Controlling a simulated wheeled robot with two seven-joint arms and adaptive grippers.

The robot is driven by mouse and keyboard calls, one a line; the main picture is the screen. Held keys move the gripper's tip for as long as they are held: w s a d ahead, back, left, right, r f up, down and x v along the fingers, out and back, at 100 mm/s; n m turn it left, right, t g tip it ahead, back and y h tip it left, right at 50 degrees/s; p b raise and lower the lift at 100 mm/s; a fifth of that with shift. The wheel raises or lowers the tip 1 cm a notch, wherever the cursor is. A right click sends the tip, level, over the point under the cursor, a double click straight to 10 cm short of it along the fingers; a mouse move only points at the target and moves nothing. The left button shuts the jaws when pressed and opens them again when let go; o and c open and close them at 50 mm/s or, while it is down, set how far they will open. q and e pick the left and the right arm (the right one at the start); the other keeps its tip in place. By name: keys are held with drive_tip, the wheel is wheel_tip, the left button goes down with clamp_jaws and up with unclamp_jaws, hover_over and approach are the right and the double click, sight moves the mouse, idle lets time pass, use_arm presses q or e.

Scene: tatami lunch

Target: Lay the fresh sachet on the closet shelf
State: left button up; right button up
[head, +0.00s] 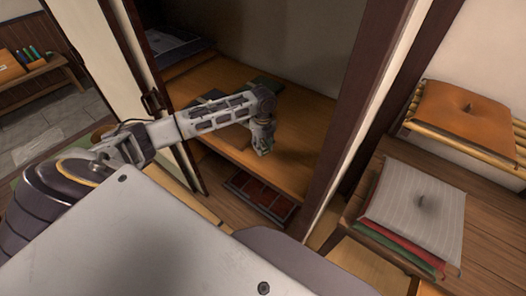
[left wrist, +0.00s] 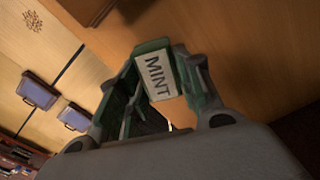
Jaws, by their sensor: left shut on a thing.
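A sachet with a white label reading MINT (left wrist: 157,74) and green edges is between the fingers of my left gripper (left wrist: 152,98) in the left wrist view. The gripper is shut on it. In the head view my left gripper (head: 263,146) points down over the wooden closet shelf (head: 302,140), inside the closet opening. The sachet is too small and covered to make out clearly there. I cannot tell whether it touches the shelf. My right gripper is not in view.
A dark green flat item (head: 267,83) lies on the shelf behind my gripper, and dark folded fabric (head: 172,45) is at the back left. A tray with red compartments (head: 262,196) sits below the shelf. The shelf's right part is bare. A dark post (head: 362,95) bounds the opening.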

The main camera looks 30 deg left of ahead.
sight(263, 151)
use_arm(q)
drive_tip(key=shift+f, duration=1.8)
drive_tip(key=shift+f, duration=0.1)
drive_tip(key=o, duration=0.7)
drive_tip(key=shift+o, duration=0.2)
wheel_tip(263, 151, up, 12)
drive_tip(key=shift+r, duration=0.15)
